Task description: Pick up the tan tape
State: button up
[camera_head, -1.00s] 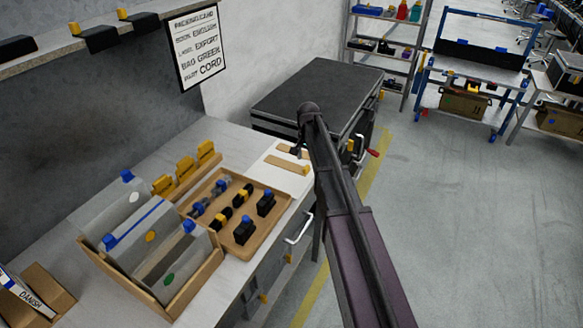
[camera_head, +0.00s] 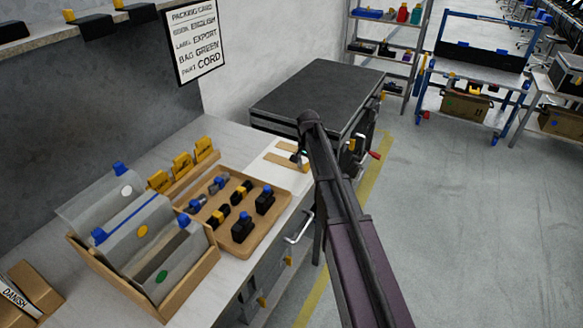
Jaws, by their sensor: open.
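Two flat tan strips lie on a white sheet (camera_head: 264,168) at the far right end of the bench. The nearer one, a tan tape (camera_head: 278,160), shows most of its length; the farther one (camera_head: 285,147) is partly covered by my arm and gripper. My gripper (camera_head: 300,159) is open, a small dark shape at the right ends of the strips. My arm hides most of it, so I cannot tell whether it touches a strip. Nothing is visible between the jaws.
A tan tray (camera_head: 227,236) holds several black, blue and yellow parts. Left of it stands a wooden box (camera_head: 190,291) with grey bags. A dark-topped cabinet (camera_head: 315,95) stands beyond the strips.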

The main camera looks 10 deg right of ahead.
jog(key=shift+c, duration=0.2)
dwell(0.4)
grip_shut()
